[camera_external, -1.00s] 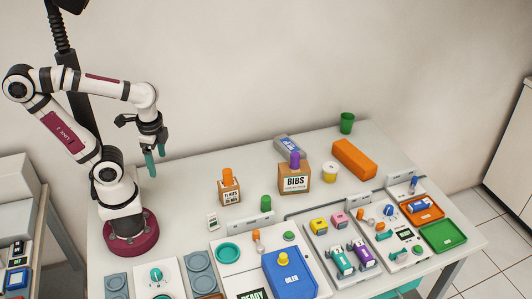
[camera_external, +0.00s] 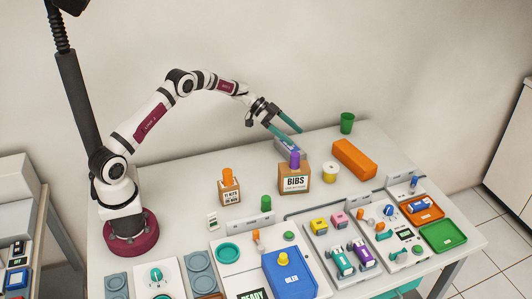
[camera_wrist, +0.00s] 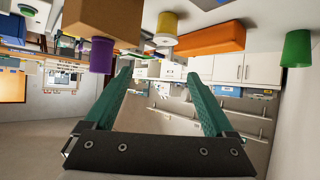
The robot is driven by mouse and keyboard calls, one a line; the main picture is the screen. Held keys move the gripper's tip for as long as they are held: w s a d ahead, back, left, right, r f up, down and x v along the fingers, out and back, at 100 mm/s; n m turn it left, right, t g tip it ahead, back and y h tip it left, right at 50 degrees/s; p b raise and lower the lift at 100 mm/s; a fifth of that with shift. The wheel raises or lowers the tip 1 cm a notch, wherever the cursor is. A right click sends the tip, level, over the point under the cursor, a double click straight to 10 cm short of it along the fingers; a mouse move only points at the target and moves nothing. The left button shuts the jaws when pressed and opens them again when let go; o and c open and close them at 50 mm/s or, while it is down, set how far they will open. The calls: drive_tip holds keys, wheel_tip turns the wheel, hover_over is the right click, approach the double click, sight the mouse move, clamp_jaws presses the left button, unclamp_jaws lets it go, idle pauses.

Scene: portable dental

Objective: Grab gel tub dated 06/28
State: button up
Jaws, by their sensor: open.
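My gripper (camera_external: 294,140) is open, its two teal fingers reaching out above the back of the table near the BIBS box; nothing is between them in the wrist view (camera_wrist: 160,76). No date reading 06/28 is legible, so I cannot tell which item is the gel tub. Small labelled containers stand at the front right: yellow (camera_external: 319,225), pink (camera_external: 339,219), teal (camera_external: 341,262) and purple (camera_external: 364,252).
The BIBS box (camera_external: 294,180) with its purple cap (camera_wrist: 101,55) stands near my gripper. An orange block (camera_external: 354,159) and green cup (camera_external: 347,123) are at the back right. The wrist view appears upside down.

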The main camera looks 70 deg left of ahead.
sight(330, 166)
drive_tip(key=x, duration=0.5)
drive_tip(key=a+x, duration=0.1)
drive_tip(key=x, duration=0.4)
drive_tip(key=f+x, duration=0.1)
drive_tip(key=x, duration=0.3)
drive_tip(key=shift+w+d+f, duration=0.1)
drive_tip(key=shift+w+f, duration=0.2)
drive_tip(key=shift+w, duration=0.1)
drive_tip(key=shift+w+d+f, duration=0.25)
drive_tip(key=shift+w+d, duration=0.1)
drive_tip(key=shift+d, duration=0.05)
drive_tip(key=c, duration=1.2)
